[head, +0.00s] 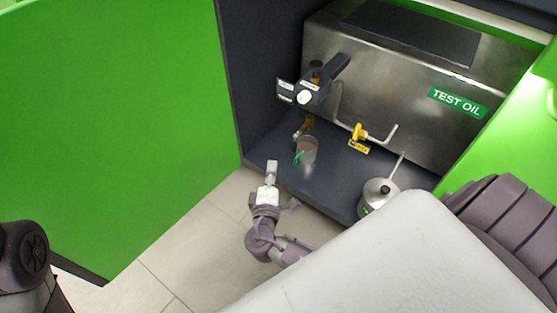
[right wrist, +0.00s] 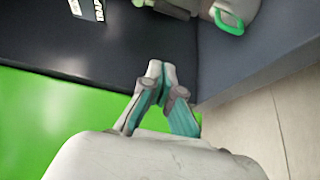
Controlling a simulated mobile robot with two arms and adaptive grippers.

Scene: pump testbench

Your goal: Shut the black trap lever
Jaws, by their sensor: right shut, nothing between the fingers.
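The black trap lever (head: 335,72) is on the left front of the steel tank in the head view, its handle slanting up to the right. A white round cap and small labels are at its lower left end. My right gripper (head: 272,166) is below and left of it, apart from it, over the front edge of the dark shelf. The fingers are together and empty. In the right wrist view the fingertips (right wrist: 162,70) meet, and a black label reading TRAP (right wrist: 98,10) shows at the top left; the lever's handle is not clear there. My left gripper is out of view.
A cup with a green handle (head: 307,150) stands on the dark shelf (head: 335,180) under the lever. A yellow-handled valve (head: 358,133) and a metal oil can (head: 377,190) are to its right. The steel tank (head: 395,85) is behind. A green panel (head: 120,130) bounds the left.

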